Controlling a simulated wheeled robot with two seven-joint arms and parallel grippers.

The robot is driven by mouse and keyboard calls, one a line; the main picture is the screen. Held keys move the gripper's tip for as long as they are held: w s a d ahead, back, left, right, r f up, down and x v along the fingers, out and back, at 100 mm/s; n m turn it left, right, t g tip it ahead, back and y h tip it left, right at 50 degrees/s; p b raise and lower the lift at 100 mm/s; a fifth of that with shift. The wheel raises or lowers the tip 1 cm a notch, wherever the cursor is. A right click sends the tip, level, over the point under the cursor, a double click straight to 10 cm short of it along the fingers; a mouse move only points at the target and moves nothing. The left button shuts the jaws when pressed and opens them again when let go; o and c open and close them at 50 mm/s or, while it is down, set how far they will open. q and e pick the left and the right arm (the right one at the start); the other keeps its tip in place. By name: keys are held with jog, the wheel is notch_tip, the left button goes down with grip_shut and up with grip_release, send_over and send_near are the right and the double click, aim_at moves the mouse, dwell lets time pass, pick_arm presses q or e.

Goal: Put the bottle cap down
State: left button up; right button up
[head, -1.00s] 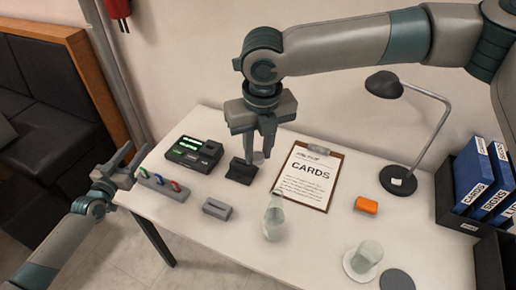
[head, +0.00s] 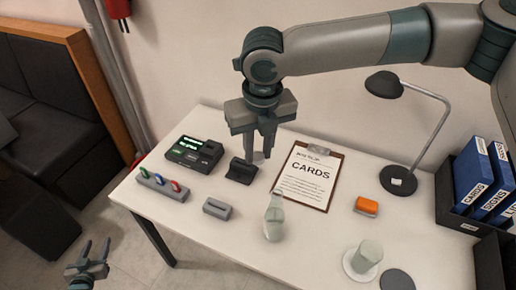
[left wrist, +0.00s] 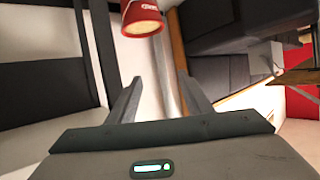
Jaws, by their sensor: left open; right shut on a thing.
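My right gripper (head: 262,153) points down over the back of the white table, just right of a small black stand (head: 241,170). It is shut on a small pale thing (head: 259,157), likely the bottle cap, mostly hidden by the fingers. I cannot tell whether this thing touches the table. A clear bottle (head: 274,217) stands upright nearer the front. My left gripper (head: 96,246) is open and empty, left of the table over the floor. In the left wrist view its two fingers (left wrist: 158,100) are spread with nothing between them.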

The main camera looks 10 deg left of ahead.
pick_arm(q)
jog(key=s+d+f+m+g+h, duration=0.1)
jog(key=s+d+f+g+h, duration=0.15)
jog(key=s+d+f, duration=0.65)
jog(key=s+d+f+m+g+h, duration=0.1)
jog(key=s+d+f+g, duration=0.2)
jog(key=s+d+f, duration=0.6)
jog(key=s+d+f+m+g, duration=0.2)
jog(key=s+d+f, duration=0.4)
jog(key=s+d, duration=0.3)
jog(key=s+d+f+m+g+h, duration=0.1)
jog(key=s+d+f+g, duration=0.3)
jog(key=s+d, duration=0.5)
notch_tip(320, 180, down, 2)
jog(key=shift+s+d+m, duration=0.35)
jog(key=shift+d+m, duration=0.15)
jog(key=shift+d, duration=0.25)
jog(key=shift+h, duration=0.25)
